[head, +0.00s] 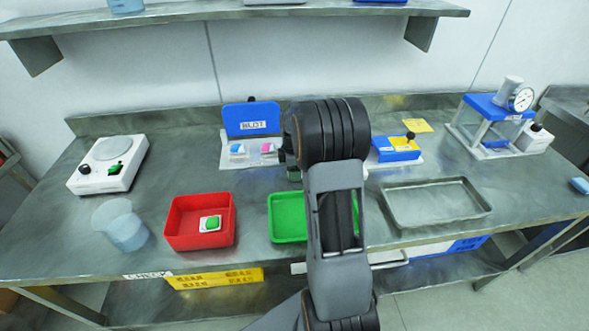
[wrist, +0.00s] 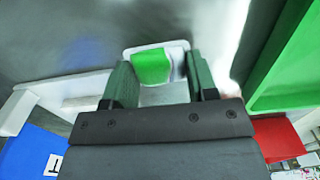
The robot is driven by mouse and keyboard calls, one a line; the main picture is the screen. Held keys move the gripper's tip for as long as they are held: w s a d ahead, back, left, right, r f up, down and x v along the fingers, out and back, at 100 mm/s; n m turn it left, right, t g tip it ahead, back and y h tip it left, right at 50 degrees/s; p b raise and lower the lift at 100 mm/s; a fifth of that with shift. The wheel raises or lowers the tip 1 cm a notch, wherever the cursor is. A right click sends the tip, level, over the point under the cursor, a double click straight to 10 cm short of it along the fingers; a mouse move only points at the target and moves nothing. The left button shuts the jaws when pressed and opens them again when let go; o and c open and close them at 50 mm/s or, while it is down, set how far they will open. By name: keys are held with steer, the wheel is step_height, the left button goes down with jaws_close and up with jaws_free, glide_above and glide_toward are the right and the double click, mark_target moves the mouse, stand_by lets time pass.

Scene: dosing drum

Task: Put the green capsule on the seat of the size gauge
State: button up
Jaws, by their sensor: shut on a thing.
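My gripper (wrist: 158,68) is shut on a green capsule (wrist: 152,66) with a pale square base, which sits between the two fingertips in the wrist view. In the head view my arm hides most of the gripper and the held capsule, near the middle of the bench. A device with a round dial (head: 522,99), a blue top plate and clear legs stands at the back right; it looks like the size gauge. Its seat cannot be made out clearly. Another green piece on a white base (head: 210,223) lies in the red tray (head: 172,238).
A blue-backed labelled stand (head: 251,118) holds small coloured pieces. A green tray (head: 287,232), an empty metal tray (head: 440,222) and a blue box with a yellow top (head: 395,154) stand near my arm. A white scale (head: 98,181) and a clear beaker (head: 124,232) are left.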

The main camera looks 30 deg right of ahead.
steer(key=shift+f, duration=0.2)
steer(key=o, duration=0.9)
steer(key=shift+r, duration=0.1)
